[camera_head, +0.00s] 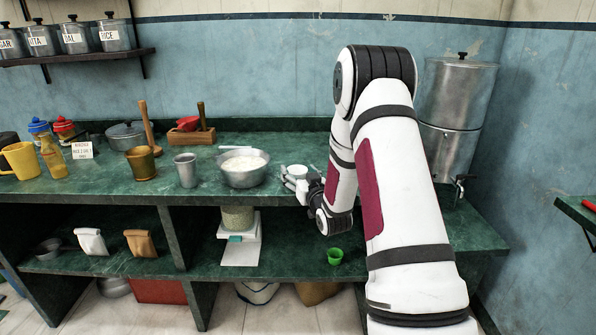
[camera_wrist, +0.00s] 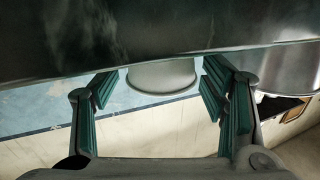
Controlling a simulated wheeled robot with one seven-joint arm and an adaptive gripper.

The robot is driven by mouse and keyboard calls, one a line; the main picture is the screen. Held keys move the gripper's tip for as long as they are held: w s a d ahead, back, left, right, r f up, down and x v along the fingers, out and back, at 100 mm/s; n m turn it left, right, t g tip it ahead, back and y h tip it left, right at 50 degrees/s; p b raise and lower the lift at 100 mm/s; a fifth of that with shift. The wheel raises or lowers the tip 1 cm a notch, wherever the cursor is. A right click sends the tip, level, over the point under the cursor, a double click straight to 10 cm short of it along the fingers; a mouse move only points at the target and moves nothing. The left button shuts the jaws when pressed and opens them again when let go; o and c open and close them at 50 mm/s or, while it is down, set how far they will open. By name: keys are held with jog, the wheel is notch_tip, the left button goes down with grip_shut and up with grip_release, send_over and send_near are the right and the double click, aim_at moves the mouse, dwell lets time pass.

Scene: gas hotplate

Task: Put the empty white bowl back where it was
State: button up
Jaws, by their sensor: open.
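The small white bowl (camera_head: 297,170) stands upright on the green counter, just right of a steel bowl. In the wrist view, where the scene appears upside down, the white bowl (camera_wrist: 162,76) shows between my two fingertips. My gripper (camera_head: 299,184) is at the counter's front edge beside the white bowl. Its dark green finger pads (camera_wrist: 162,88) are spread apart, with visible gaps to the bowl on both sides. I cannot tell how far the fingers reach around it. The inside of the bowl is not clear.
The steel bowl (camera_head: 244,170) of white contents stands close to the left. A steel cup (camera_head: 186,170) and a brass mortar (camera_head: 141,163) are farther left. A large steel dispenser (camera_head: 457,105) stands behind my arm. A green cup (camera_head: 335,256) is on the lower shelf.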

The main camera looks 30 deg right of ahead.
jog(key=v, duration=1)
jog(key=s+a+r+n+g+y, duration=0.1)
jog(key=s+a+r+g, duration=0.25)
jog(key=a, duration=0.25)
jog(key=s+a+r+n+g+y, duration=0.1)
jog(key=s+a+r+g, duration=0.25)
jog(key=a+g, duration=0.2)
jog(key=s+a+r+g+y, duration=0.1)
jog(key=s+a, duration=0.3)
jog(key=s, duration=0.6)
jog(key=s+a+r+g, duration=0.2)
jog(key=s+a+g, duration=0.1)
jog(key=s, duration=0.7)
jog(key=s+a+r+n+g+y, duration=0.1)
jog(key=s+a+r+g, duration=0.1)
jog(key=s+a, duration=0.4)
jog(key=s+g, duration=0.1)
jog(key=s, duration=0.4)
jog(key=shift+y, duration=0.3)
notch_tip(320, 180, up, 17)
jog(key=t+p, duration=0.2)
jog(key=p, duration=1.3)
jog(key=shift+t+p, duration=0.35)
jog(key=shift+t, duration=0.05)
